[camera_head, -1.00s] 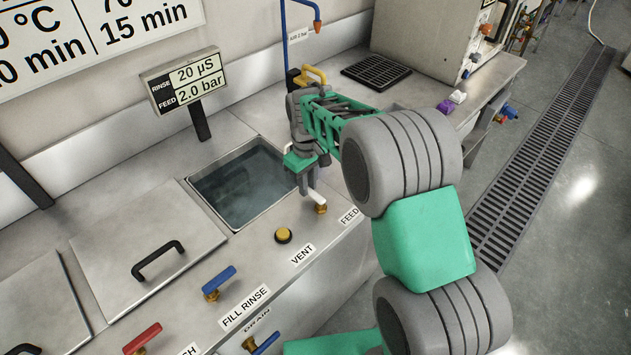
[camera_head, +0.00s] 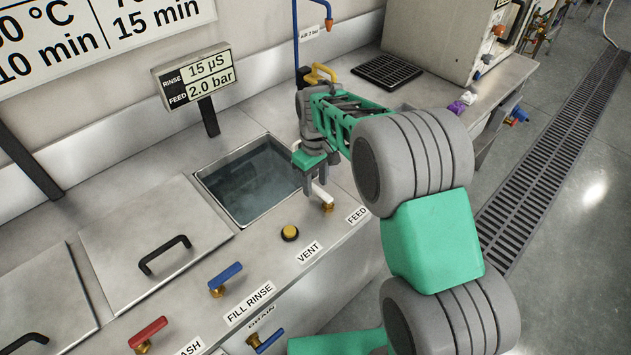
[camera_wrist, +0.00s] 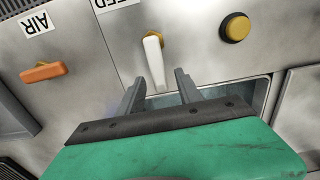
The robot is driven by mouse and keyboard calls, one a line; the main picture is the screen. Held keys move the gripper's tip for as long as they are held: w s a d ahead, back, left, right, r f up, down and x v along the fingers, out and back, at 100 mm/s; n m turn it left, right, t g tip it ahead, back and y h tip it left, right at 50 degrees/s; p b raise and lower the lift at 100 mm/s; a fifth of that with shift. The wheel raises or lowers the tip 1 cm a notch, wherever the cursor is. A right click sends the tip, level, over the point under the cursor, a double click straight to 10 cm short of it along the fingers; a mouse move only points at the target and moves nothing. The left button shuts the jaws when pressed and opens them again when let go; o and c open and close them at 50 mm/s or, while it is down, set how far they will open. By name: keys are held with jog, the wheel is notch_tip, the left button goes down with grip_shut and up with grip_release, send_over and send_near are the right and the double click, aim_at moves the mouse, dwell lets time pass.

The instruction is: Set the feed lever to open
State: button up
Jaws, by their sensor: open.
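The feed lever has a white handle (camera_head: 320,194) on a brass base (camera_head: 328,207), beside the FEED label (camera_head: 357,215) on the counter's front strip. In the wrist view the white handle (camera_wrist: 153,58) points towards my gripper, its free end between the two fingers. My gripper (camera_head: 308,192) is open at the handle's sink-side end. In the wrist view its fingertips (camera_wrist: 157,78) stand apart on either side of the handle, with gaps showing. A display (camera_head: 193,78) reads 15 µS rinse and 2.0 bar feed.
An open water-filled sink (camera_head: 235,214) lies beside my gripper. A yellow-topped vent button (camera_head: 290,233) and the blue fill rinse lever (camera_head: 226,276) are along the front strip. An orange air lever (camera_wrist: 43,71) is in the wrist view. A blue pipe (camera_head: 296,45) rises behind my arm.

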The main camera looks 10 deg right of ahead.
aim_at(316, 187)
notch_tip(316, 187, up, 8)
jog(key=shift+f, duration=0.1)
jog(key=shift+d, duration=0.1)
dwell(0.5)
